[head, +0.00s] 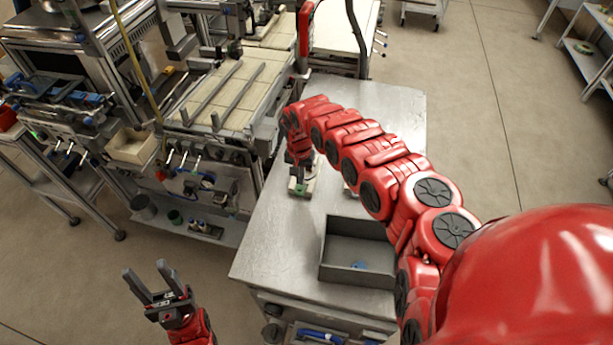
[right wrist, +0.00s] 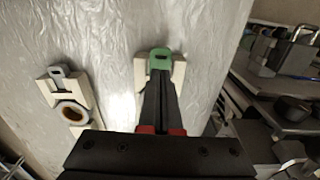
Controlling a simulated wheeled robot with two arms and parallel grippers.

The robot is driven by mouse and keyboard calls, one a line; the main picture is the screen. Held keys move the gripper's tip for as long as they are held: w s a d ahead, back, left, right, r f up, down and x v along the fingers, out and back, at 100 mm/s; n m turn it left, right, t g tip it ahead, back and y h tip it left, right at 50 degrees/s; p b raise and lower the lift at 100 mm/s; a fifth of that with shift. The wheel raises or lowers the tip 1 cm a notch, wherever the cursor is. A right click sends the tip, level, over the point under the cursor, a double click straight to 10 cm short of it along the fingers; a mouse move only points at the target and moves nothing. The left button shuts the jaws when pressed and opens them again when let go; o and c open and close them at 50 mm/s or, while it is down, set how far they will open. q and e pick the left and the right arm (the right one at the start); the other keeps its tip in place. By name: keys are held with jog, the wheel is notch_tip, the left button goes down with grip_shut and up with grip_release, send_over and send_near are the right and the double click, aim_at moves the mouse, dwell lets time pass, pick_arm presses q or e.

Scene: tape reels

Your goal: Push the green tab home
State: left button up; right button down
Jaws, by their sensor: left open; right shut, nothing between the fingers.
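The green tab (right wrist: 160,57) stands at the far end of a cream block (right wrist: 178,72) in the right wrist view. My right gripper (right wrist: 159,76) is shut and empty. Its fingertips are right at the near side of the green tab; I cannot tell if they touch it. The fingers hide most of the block. In the head view my right arm arches over the table and its hand points down at this block (head: 298,190). My left gripper (head: 146,274) is open and empty, off the table's left side.
A second cream block (right wrist: 46,88) with a grey tab (right wrist: 59,72) and a white-and-brown reel (right wrist: 71,112) lies to the left in the right wrist view. A grey bin (head: 341,272) with a small blue item stands on the metal table (head: 280,240). Machinery stands along the table's left.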

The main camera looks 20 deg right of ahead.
jog(key=shift+f+b, duration=0.65)
jog(key=shift+f, duration=0.2)
dwell(0.3)
dwell(0.9)
jog(key=shift+r+p, duration=0.6)
jog(key=shift+p, duration=0.15)
notch_tip(320, 180, up, 6)
jog(key=p, duration=0.4)
jog(key=shift+f+p, duration=0.1)
jog(key=shift+p, duration=0.25)
jog(key=shift+f, duration=0.1)
